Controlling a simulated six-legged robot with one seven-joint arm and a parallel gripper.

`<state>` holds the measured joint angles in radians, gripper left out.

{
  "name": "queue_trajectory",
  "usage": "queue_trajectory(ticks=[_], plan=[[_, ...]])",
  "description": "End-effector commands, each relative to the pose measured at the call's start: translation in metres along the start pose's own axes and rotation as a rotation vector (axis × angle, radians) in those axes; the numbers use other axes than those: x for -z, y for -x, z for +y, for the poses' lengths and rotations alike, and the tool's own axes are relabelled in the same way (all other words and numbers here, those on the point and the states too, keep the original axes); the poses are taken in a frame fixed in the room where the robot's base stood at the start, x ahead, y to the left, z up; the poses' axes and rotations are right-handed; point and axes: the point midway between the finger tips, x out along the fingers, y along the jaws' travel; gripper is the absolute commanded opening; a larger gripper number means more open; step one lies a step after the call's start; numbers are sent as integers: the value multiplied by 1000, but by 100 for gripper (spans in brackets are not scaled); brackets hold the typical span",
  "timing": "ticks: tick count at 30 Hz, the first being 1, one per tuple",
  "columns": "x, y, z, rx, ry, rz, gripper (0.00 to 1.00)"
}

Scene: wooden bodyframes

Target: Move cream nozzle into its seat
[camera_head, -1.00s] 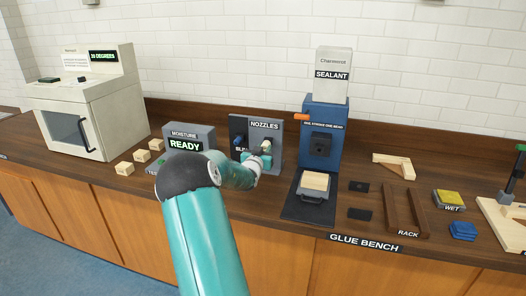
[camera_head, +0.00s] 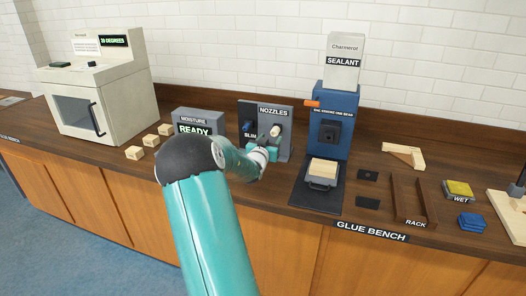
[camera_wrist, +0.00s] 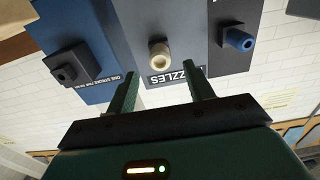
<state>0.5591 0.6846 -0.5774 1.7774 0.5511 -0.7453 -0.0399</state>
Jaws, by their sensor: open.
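The cream nozzle (camera_head: 275,131) sits on the grey nozzle rack panel (camera_head: 285,148). It points out toward the wrist camera and also shows in the wrist view (camera_wrist: 159,52). My gripper (camera_wrist: 160,70) is open and empty, with its two fingers apart on either side of the nozzle's line. In the wrist view the nozzle appears just beyond the fingertips, not gripped. In the head view my gripper (camera_head: 265,147) is close in front of the rack and partly hides it. A black square block (camera_head: 329,132), possibly the seat, is on the blue sealant machine (camera_head: 331,105).
A blue nozzle (camera_wrist: 238,40) is on the rack beside the cream one. The moisture box (camera_head: 194,119) stands left of the rack. A tray with a wooden block (camera_head: 323,168) lies below the sealant machine. Wooden blocks, a rack and sponges sit along the bench.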

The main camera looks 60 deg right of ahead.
Motion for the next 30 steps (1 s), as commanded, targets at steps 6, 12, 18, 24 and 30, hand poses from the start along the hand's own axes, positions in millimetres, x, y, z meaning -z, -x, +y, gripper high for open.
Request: queue_trajectory(ticks=[6,12,18,24,30], plan=[[1,51,-1,3,-2,-1,52],[0,86,-1,2,-1,-1,52],[0,98,0,1,-1,0,52],[0,98,0,0,0,0,52],[0,97,0,0,0,0,52]])
